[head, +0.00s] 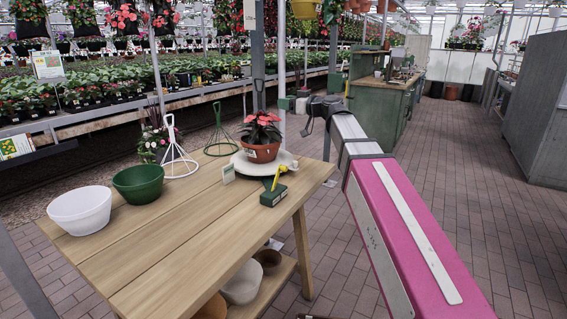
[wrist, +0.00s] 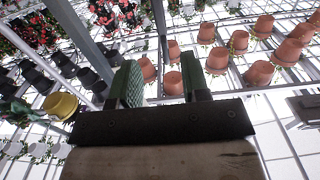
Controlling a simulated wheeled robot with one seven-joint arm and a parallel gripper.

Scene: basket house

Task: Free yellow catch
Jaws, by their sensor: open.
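The yellow catch (head: 279,172) stands up at a slant on a small dark green block (head: 273,195), near the right edge of the wooden table. The block is beside a round white turntable (head: 246,168) that carries a terracotta pot (head: 261,152) with a red-leaved plant. My gripper (wrist: 160,83) is open and empty in the wrist view, with its two green-padded fingers apart. It points up towards hanging pots, and the catch is not in that view. In the head view my arm's dark end is beyond and above the catch, to its right, and well apart from it.
On the wooden table (head: 180,240) stand a white bowl (head: 80,210), a green bowl (head: 138,184), a white wire stand (head: 178,155) and a green wire stand (head: 220,138). A small white card (head: 228,173) stands by the turntable. Paved floor (head: 470,180) is open to the right.

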